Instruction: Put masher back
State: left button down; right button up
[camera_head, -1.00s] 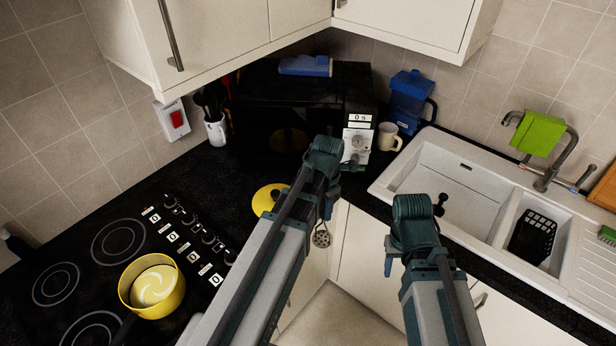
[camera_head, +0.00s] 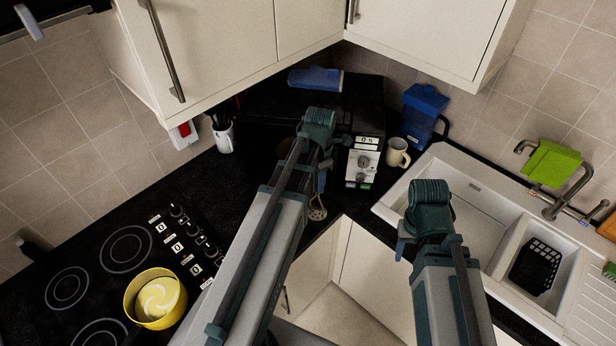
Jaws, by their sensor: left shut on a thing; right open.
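The masher (camera_head: 317,208) hangs below my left gripper (camera_head: 322,182), with its round perforated head showing over the counter's front edge. My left gripper is shut on it; the grip itself is mostly hidden by my wrist. A white utensil pot (camera_head: 224,140) with dark utensils stands on the counter to the left of the microwave, apart from the masher. My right gripper (camera_head: 402,246) is open and empty, in front of the sink's left side.
The microwave (camera_head: 366,160) fills the corner behind my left arm, with a blue item (camera_head: 315,79) on top. A cream mug (camera_head: 397,152) and blue jug (camera_head: 421,112) stand right of it. A yellow pan (camera_head: 155,298) is on the hob. Wall cupboards (camera_head: 215,45) overhang the counter.

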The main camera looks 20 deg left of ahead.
pick_arm(q)
jog(key=w+a+f+b, duration=0.4)
jog(key=w+a, duration=0.1)
jog(key=shift+a, duration=0.3)
dwell(0.4)
jog(key=shift+w+f, duration=0.1)
jog(key=shift+f+b, duration=0.55)
jog(key=c, duration=0.6)
grip_release()
jog(key=shift+r, duration=0.1)
jog(key=shift+r, duration=0.1)
